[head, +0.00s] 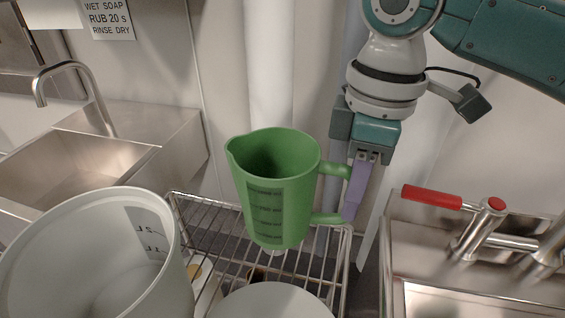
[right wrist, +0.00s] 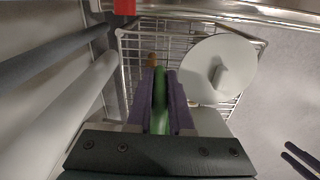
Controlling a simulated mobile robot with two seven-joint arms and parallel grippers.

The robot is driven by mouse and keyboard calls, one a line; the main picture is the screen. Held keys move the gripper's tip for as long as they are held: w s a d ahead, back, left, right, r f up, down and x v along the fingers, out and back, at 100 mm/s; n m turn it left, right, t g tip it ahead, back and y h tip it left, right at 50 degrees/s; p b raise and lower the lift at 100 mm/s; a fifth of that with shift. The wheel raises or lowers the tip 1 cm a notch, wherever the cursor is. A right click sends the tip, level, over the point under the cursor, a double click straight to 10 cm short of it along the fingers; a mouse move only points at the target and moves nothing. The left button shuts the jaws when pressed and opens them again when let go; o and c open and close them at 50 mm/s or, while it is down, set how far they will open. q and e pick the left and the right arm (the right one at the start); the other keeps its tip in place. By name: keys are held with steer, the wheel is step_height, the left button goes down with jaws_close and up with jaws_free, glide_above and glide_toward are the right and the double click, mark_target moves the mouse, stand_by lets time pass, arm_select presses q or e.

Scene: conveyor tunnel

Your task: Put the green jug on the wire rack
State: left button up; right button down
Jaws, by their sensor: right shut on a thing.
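The green jug (head: 272,185) is upright in the head view, its spout to the left and its handle to the right. My right gripper (head: 354,190) is shut on the jug's handle. In the right wrist view the green handle (right wrist: 160,98) shows between the purple fingers. The wire rack (head: 215,243) is below and behind the jug in the head view. I cannot tell whether the jug's base touches its wires. My left gripper (right wrist: 301,158) shows only as two purple fingertips, apart and empty, at the lower right of the right wrist view.
A large white measuring bucket (head: 100,260) stands at the front left. A round white lid (head: 270,302) with a knob lies at the rack's near side. A steel sink (head: 110,150) with a tap is at the left. Red-handled pipework (head: 432,198) is close on the right.

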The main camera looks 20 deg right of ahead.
step_height(320, 180, down, 4)
steer(key=shift+f+b, duration=0.2)
steer(key=shift+b, duration=0.2)
step_height(320, 180, down, 4)
steer(key=shift+r+b, duration=0.2)
steer(key=shift+b, duration=0.45)
steer(key=shift+f, duration=0.35)
steer(key=c, duration=0.8)
jaws_free()
steer(key=shift+f, duration=0.15)
